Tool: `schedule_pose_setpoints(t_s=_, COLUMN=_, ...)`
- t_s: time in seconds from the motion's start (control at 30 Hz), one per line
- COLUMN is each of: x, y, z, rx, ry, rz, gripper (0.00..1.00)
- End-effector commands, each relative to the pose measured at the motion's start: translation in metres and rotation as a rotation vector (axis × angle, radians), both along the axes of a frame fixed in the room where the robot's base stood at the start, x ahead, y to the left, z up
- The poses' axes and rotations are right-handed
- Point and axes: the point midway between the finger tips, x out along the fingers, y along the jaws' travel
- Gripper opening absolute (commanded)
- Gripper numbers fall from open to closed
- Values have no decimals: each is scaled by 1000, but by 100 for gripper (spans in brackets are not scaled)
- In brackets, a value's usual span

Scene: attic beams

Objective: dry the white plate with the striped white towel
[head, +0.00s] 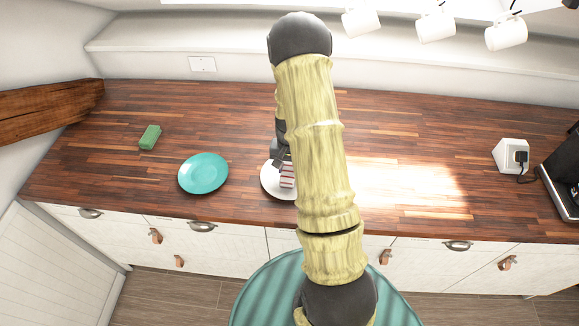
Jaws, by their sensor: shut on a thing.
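The white plate (270,182) lies on the wooden counter, right of a turquoise plate. My arm hides its right part. The striped white towel (287,178), white with red stripes, is a small folded piece over the white plate. My gripper (284,165) is above the plate, partly hidden behind my arm, and is shut on the towel. The towel appears to touch the plate, but I cannot tell for certain from this angle.
A turquoise plate (203,173) lies close left of the white plate. A green sponge (150,137) lies farther left. A white socket block (511,155) and a dark appliance (563,172) stand at the right. The counter (400,150) between is clear.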

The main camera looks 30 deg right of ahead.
Motion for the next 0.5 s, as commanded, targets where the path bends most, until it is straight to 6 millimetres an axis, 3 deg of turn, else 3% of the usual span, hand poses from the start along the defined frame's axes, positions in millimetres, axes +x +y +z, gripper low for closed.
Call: schedule_pose_setpoints(t_s=0.5, x=0, y=0, z=-9, rx=0, ry=0, rz=0, gripper=22)
